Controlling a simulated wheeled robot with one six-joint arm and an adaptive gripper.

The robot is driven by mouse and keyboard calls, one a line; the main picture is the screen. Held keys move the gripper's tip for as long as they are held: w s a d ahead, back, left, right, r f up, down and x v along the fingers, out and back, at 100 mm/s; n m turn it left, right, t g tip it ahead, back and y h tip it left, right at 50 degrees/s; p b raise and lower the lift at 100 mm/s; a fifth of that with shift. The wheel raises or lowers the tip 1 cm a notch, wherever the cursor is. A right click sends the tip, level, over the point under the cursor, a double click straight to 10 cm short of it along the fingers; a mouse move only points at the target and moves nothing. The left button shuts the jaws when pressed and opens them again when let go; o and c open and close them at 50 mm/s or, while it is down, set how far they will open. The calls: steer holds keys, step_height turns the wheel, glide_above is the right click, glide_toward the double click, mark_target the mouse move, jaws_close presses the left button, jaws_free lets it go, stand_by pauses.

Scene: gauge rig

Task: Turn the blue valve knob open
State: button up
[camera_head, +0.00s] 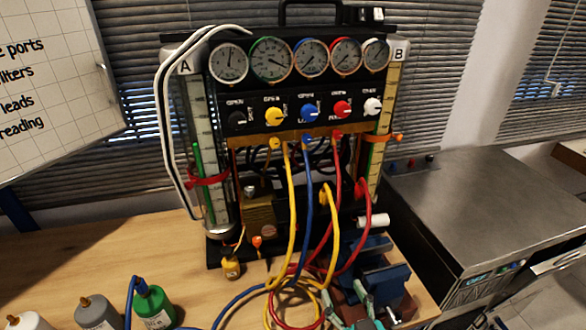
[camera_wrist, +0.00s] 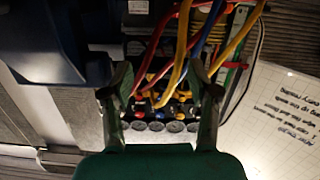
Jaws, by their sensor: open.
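The blue valve knob (camera_head: 309,112) is the middle one in a row of knobs on the rig's black panel, under the blue-marked gauge (camera_head: 311,58). A yellow knob (camera_head: 274,117) is to its left and a red knob (camera_head: 342,109) to its right. My gripper (camera_head: 347,288) is low at the front of the rig, well below and apart from the knob. In the wrist view, my gripper (camera_wrist: 160,68) is open and empty, its fingers spread wide. The blue knob (camera_wrist: 158,115) shows small and upside down between the fingers.
Yellow, blue and red hoses (camera_head: 291,210) hang in front of the rig below the knobs. A blue vise (camera_head: 385,285) stands close to my gripper. Bottles (camera_head: 153,305) are at the front left. A metal cabinet (camera_head: 480,190) stands to the right.

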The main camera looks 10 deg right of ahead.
steer(key=w+r+t, duration=0.1)
steer(key=w+r, duration=0.9)
steer(key=r, duration=0.4)
steer(key=n, duration=0.1)
glide_toward(311, 114)
steer(key=shift+t, duration=0.3)
steer(key=w, duration=1)
steer(key=shift+w+f, duration=0.2)
steer(key=shift+w, duration=0.2)
steer(key=shift+c, duration=0.2)
jaws_close()
